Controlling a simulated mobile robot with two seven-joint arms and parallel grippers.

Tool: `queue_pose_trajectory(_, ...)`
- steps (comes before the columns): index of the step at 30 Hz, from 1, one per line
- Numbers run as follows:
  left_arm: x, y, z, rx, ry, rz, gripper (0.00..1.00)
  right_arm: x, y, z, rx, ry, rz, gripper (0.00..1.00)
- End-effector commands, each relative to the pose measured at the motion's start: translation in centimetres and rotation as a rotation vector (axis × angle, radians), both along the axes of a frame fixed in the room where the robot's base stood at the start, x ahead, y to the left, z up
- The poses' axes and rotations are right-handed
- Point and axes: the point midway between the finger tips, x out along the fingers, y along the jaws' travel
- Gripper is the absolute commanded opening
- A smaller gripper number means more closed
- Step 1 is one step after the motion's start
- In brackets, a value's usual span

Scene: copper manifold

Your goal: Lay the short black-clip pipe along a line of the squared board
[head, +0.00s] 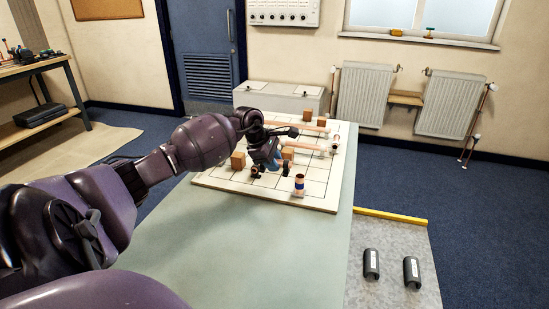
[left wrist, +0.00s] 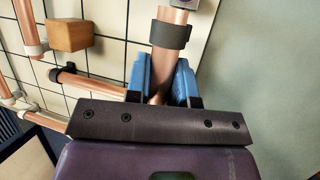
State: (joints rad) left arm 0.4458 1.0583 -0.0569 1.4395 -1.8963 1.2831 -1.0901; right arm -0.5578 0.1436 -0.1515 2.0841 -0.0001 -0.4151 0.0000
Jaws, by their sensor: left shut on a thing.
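My left gripper (head: 275,163) is low over the near part of the white squared board (head: 322,203). In the left wrist view its blue fingers (left wrist: 163,85) are shut on a copper pipe with a black clip (left wrist: 170,35), taken as the short black-clip pipe. The gripper hides much of this pipe in the head view. I cannot tell whether the pipe touches the board. Another copper pipe (left wrist: 90,84) with a black clip lies left of the fingers in the left wrist view. My right gripper is not in view.
Wooden blocks (head: 238,160) and copper pipes with white clips (head: 300,147) are on the board. A short upright piece with a blue band (head: 299,185) stands near its front edge. The green bench top (head: 235,245) is clear in front. Two dark half-shells (head: 371,264) lie on a grey surface at right.

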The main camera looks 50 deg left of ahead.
Motion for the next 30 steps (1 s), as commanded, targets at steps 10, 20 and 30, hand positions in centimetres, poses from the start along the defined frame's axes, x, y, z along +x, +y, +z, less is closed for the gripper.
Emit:
queue_pose_trajectory(10,0.0,0.0,-3.1,-0.001,0.003,0.001,0.0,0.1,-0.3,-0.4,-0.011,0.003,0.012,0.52)
queue_pose_trajectory(20,-0.1,0.1,-5.7,0.002,0.004,0.0,0.0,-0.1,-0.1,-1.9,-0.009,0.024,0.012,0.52)
queue_pose_trajectory(30,0.0,0.0,-6.0,0.0,0.0,0.0,0.0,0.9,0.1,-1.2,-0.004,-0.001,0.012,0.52)
